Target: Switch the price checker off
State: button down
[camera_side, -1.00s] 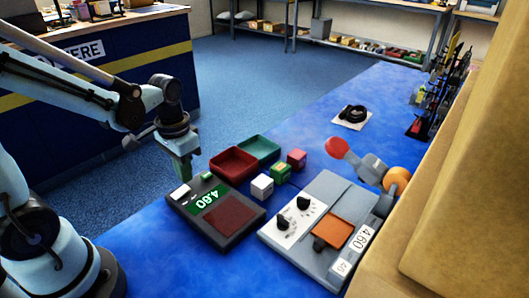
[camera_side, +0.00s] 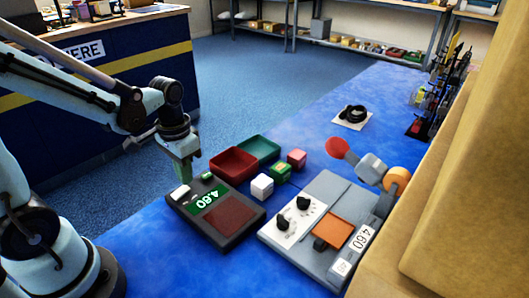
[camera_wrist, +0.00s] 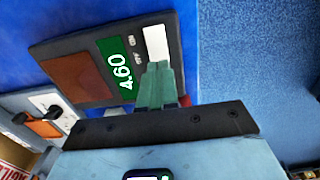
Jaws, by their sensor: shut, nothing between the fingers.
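The price checker (camera_side: 232,214) is a dark box with a brown-red pad and a lit green display (camera_side: 210,200) reading 4.60. A white switch (camera_side: 181,191) sits at its far left end. In the wrist view the box (camera_wrist: 90,65) lies at upper left, with the white switch (camera_wrist: 155,40) beside small markings too blurred to read surely. My gripper (camera_side: 186,179) is shut and empty, pointing down close by the switch. In the wrist view its green fingertips (camera_wrist: 157,68) overlap the switch's near end; I cannot tell whether they touch it.
A red tray (camera_side: 233,164) and a green tray (camera_side: 259,148) stand just behind the checker. White, green and pink cubes (camera_side: 262,187) stand at its right. A grey machine (camera_side: 330,205) with two black knobs is further right. Blue table is clear in front.

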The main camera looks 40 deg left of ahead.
aim_at(188, 186)
jog(key=shift+f, duration=0.8)
dwell(0.4)
jog(key=shift+r, duration=3.5)
jog(key=d+r+t, duration=0.3)
jog(key=d+t, duration=0.2)
jog(key=t, duration=0.2)
jog(key=shift+w+d, duration=0.1)
